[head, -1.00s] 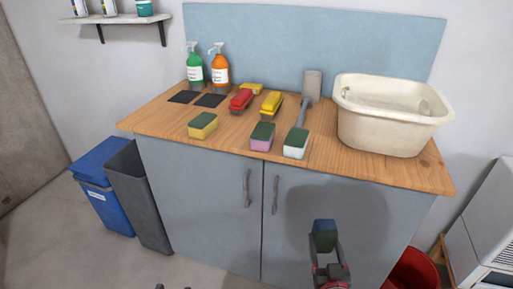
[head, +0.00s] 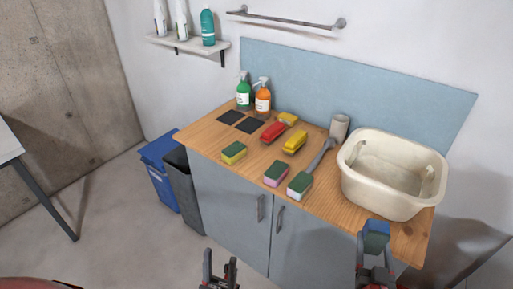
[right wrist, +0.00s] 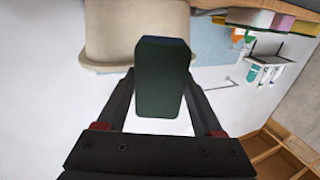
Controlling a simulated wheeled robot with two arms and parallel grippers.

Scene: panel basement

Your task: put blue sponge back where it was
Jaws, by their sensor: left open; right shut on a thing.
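The blue sponge (head: 376,236), blue with a dark green face, is held up in my right gripper (head: 375,254), in front of the counter's right end. In the right wrist view the sponge (right wrist: 161,80) sits between the two fingers, its dark face toward the camera. My left gripper (head: 220,268) is open and empty at the bottom middle, in front of the cabinet. On the counter (head: 325,215) stand a yellow sponge (head: 233,152), a pink sponge (head: 276,174) and a white-pink sponge (head: 300,186), all with green tops.
A cream basin (head: 390,205) stands at the counter's right. Bins (head: 180,185) stand left of the cabinet.

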